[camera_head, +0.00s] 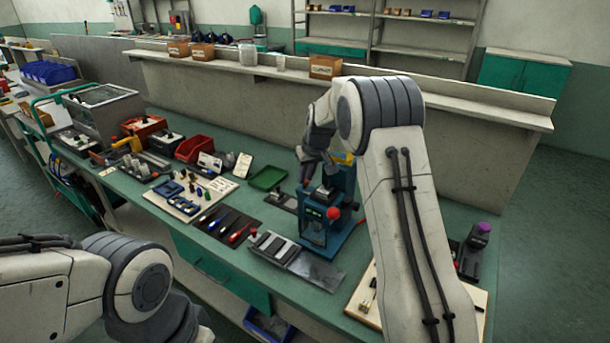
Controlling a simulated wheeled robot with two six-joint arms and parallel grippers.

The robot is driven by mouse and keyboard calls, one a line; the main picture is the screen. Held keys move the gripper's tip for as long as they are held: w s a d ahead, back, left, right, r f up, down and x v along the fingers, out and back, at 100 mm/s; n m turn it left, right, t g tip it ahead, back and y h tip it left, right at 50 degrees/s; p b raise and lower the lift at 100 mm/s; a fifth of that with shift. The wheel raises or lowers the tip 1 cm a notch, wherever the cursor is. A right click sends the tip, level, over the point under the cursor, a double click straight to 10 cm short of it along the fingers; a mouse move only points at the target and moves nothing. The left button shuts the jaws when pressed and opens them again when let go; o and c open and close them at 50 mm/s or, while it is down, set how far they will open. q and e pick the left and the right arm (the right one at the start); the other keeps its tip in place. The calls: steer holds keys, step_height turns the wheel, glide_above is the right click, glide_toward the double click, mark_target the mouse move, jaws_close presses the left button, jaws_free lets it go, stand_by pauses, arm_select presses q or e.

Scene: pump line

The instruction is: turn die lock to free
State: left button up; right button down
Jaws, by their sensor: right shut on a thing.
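A blue press (342,185) stands on the green bench, right of the middle of the view. It has a red ball knob (333,213) at its front and a yellow part (343,159) near its top. My right gripper (306,181) reaches down at the upper left side of the press. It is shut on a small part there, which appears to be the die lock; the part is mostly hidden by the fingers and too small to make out. My left arm shows at the lower left, but its fingers are outside the picture.
A grey block on a metal plate (318,270) lies in front of the press. A green tray (268,178), a red bin (194,148), screwdrivers (238,233) and a board of small parts (190,195) lie to the left. A long raised shelf (460,105) runs behind the bench.

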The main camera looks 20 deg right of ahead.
steer(key=shift+n, duration=0.4)
steer(key=c, duration=0.8)
jaws_free()
steer(key=shift+c, duration=0.2)
steer(key=b+v, duration=0.1)
steer(key=v, duration=0.9)
steer(key=shift+d+r+b, duration=0.2)
steer(key=shift+r+b, duration=0.05)
steer(key=shift+b, duration=0.1)
steer(key=shift+s, duration=0.1)
